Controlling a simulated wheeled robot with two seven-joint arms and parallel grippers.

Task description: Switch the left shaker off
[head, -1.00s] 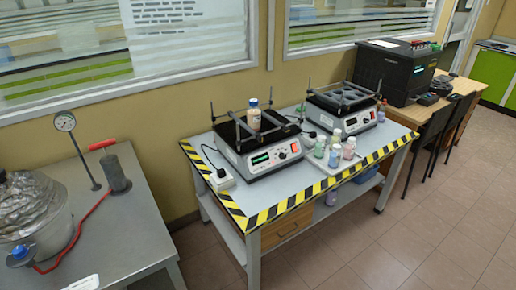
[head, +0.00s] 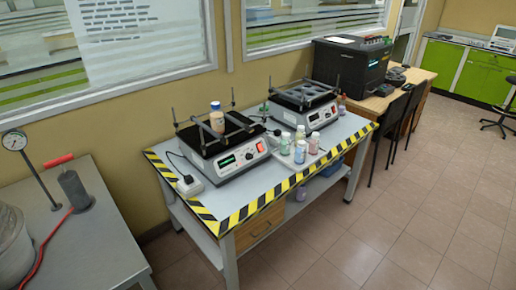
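The left shaker (head: 233,163) stands on a grey table with yellow and black edge tape. It has a black platform with a raised clamp frame, and a bottle with an orange-brown lower part (head: 217,117) stands on it. Its front panel has a lit green display (head: 227,161), a knob (head: 248,156) and a red switch (head: 261,148). The right shaker (head: 318,115) stands behind and to the right, with an empty platform, a dark display (head: 314,117) and its own red switch (head: 332,109). Neither of my grippers is in view.
Several small capped bottles (head: 300,150) stand on a tray in front of the right shaker. A white power socket block (head: 188,186) sits at the left shaker's side. The floor in front is clear.

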